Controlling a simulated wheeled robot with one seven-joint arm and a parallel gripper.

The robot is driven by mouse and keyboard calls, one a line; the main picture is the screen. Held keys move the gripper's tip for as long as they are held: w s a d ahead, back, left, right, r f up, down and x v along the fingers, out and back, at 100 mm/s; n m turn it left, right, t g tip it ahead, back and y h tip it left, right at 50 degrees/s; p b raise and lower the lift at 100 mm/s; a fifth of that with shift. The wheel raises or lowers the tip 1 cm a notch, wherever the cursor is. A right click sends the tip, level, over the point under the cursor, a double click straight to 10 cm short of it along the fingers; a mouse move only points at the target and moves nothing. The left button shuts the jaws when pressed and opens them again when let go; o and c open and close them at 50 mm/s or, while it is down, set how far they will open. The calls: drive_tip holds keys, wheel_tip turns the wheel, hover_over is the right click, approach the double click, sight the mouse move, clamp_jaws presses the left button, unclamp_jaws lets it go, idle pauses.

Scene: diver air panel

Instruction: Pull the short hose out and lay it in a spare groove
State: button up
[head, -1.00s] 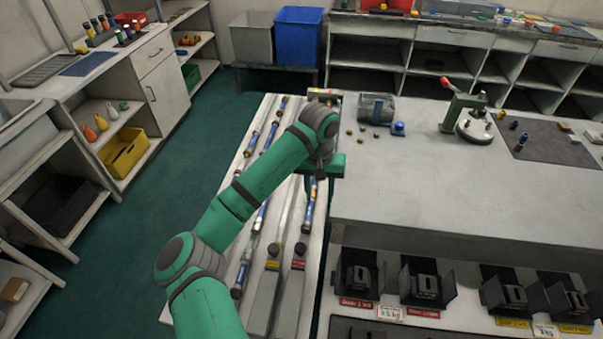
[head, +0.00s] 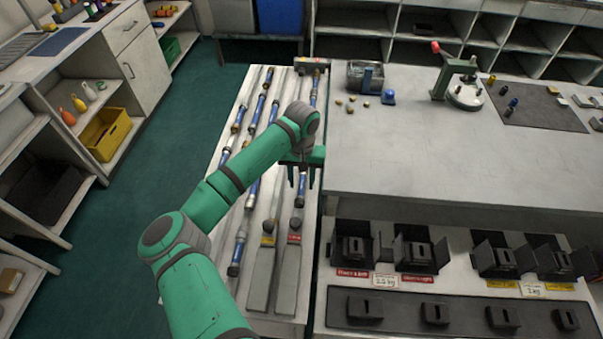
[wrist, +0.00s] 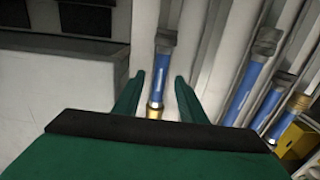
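A white rack (head: 225,195) holds several blue-sleeved hoses in long parallel grooves. My gripper (head: 302,184) is over its rightmost groove, above a blue hose end (head: 302,194). In the wrist view, my gripper (wrist: 158,92) is open, its two fingers on either side of a blue sleeve (wrist: 161,80) with a dark cap and a brass end. The fingers look apart from the sleeve; contact cannot be told. Another blue sleeve (head: 313,97) lies farther up near the same groove. My arm hides part of the rack. Which hose is the short one is not clear.
Two grey wedge-shaped pieces (head: 263,280) with coloured tags lie at the rack's near end. A grey counter (head: 420,150) borders the rack on the right, with a clear tub (head: 366,75) and brass bits on it. Black holders (head: 354,250) stand on a lower shelf.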

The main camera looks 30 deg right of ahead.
sight(301, 191)
drive_tip(key=shift+f, duration=0.3)
drive_tip(key=shift+c, duration=0.7)
clamp_jaws()
drive_tip(key=shift+s+a, duration=0.8)
drive_tip(key=shift+s, duration=0.25)
drive_tip(key=shift+r, duration=3.05)
